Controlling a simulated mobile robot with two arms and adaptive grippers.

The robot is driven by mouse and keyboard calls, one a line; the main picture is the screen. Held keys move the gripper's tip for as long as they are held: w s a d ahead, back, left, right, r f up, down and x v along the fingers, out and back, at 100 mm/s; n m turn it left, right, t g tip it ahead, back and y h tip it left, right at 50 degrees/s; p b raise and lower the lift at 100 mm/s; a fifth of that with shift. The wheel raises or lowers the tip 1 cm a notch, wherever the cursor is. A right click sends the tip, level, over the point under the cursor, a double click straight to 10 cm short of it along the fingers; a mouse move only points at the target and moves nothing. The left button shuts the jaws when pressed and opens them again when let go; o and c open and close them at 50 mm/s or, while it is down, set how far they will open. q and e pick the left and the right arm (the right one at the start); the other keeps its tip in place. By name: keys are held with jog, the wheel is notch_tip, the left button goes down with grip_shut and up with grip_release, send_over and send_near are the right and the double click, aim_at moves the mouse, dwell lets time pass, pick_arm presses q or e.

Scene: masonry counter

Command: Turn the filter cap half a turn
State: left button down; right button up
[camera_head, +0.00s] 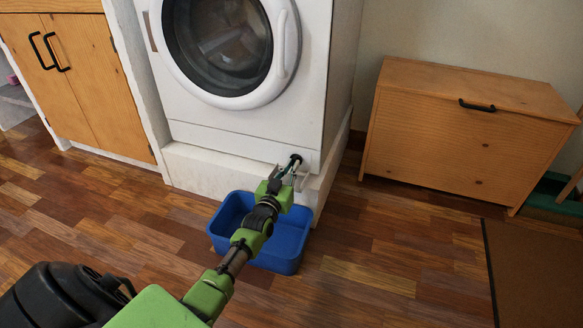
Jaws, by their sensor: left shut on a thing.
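A white washing machine (240,122) stands on a white plinth at the back middle. The filter cap (296,158) is at the lower right of its front, a small dark round part mostly hidden by my gripper. My left gripper (291,166) reaches up from the lower left and is shut on the filter cap. A blue tub (284,262) stands on the floor in front of the plinth, under my left gripper, and my arm crosses over it. My right gripper is not in view.
A wooden chest (435,137) with a black handle stands to the right. Wooden cupboard doors (82,85) are at the left. A brown mat (535,272) lies at the lower right. The wooden floor between is clear.

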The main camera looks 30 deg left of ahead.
pick_arm(q)
jog(key=c, duration=2.2)
grip_release()
jog(key=shift+o, duration=0.2)
jog(key=v, duration=1.2)
jog(key=shift+d, duration=0.1)
